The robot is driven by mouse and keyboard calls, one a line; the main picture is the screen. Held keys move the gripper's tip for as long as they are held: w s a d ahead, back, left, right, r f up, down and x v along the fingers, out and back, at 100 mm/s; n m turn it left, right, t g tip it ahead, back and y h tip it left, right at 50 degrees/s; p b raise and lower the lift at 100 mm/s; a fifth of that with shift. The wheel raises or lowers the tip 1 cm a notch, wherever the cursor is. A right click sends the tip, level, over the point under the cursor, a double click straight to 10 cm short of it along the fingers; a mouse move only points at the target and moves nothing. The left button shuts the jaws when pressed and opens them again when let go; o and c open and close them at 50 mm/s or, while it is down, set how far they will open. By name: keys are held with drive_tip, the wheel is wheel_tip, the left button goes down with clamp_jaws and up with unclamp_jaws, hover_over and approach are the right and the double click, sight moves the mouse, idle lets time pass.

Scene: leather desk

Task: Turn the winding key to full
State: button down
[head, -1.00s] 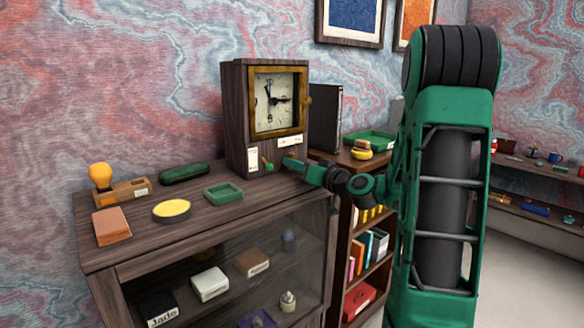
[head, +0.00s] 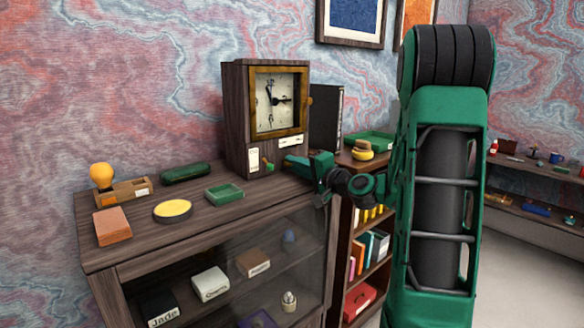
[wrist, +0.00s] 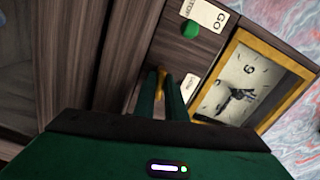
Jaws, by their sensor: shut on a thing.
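The wooden clock (head: 237,115) stands on the cabinet top, with a brass-framed white dial (head: 277,102). It also shows tilted in the wrist view, with its dial (wrist: 236,86) at right. My gripper (head: 289,161) is at the lower front of the clock. In the wrist view my gripper (wrist: 164,84) has its two green fingers close together on a small brass piece, the winding key (wrist: 162,73). Most of the key is hidden between the fingers, so its turn angle cannot be read. A small label (wrist: 190,87) sits beside it.
A green tray (head: 224,193), a yellow-topped dish (head: 172,210) and a wooden holder (head: 124,191) lie left on the cabinet. A bookshelf (head: 366,235) stands right.

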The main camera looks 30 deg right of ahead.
drive_tip(key=m, duration=0.7)
drive_tip(key=shift+f, duration=0.15)
drive_tip(key=m, duration=0.7)
drive_tip(key=shift+m, duration=0.3)
drive_tip(key=m, duration=0.3)
drive_tip(key=shift+d+m, duration=0.1)
drive_tip(key=shift+m, duration=0.2)
drive_tip(key=m, duration=0.3)
drive_tip(key=shift+m, duration=0.4)
drive_tip(key=m, duration=0.6)
drive_tip(key=shift+m, duration=0.4)
drive_tip(key=shift+d, duration=0.1)
